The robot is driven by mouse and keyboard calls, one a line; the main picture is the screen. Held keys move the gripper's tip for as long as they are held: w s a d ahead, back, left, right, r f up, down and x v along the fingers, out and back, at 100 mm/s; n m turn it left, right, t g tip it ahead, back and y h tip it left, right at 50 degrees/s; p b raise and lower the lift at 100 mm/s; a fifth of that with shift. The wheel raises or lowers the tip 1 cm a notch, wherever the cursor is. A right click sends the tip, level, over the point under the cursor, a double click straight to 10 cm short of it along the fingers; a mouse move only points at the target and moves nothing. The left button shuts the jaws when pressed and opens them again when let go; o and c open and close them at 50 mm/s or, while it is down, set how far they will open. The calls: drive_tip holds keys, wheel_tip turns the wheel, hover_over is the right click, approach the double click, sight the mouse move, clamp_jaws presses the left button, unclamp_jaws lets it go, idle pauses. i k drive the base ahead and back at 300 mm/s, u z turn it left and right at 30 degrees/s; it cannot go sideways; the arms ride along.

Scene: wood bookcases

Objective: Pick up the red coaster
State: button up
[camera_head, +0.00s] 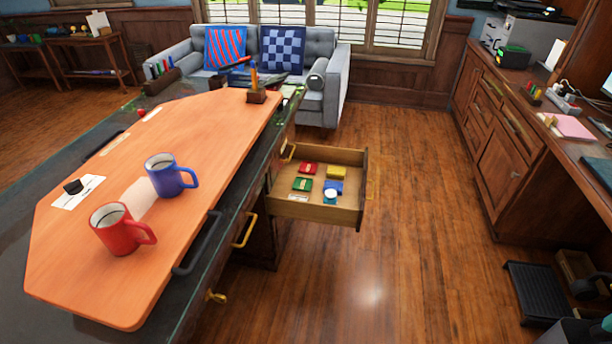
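A small flat red square (308,168), which looks like the red coaster, lies in the back left part of an open wooden drawer (318,212). A green square (303,184) lies just in front of it. A yellow square (336,172) lies to its right, and a blue square (334,187) lies to the front right. A small white round object (330,195) is by the blue square. The red square's top is uncovered. My gripper is not in view.
The drawer juts out of the desk, whose orange top (190,115) holds a red mug (121,229) and a blue mug (170,175). Wood floor (410,220) is clear right of the drawer. A dark cabinet (500,130) lines the right; a sofa (335,85) stands behind.

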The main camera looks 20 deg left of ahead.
sight(308, 167)
drive_tip(key=z, duration=0.05)
drive_tip(key=i, duration=1.1)
drive_tip(key=u, duration=1.15)
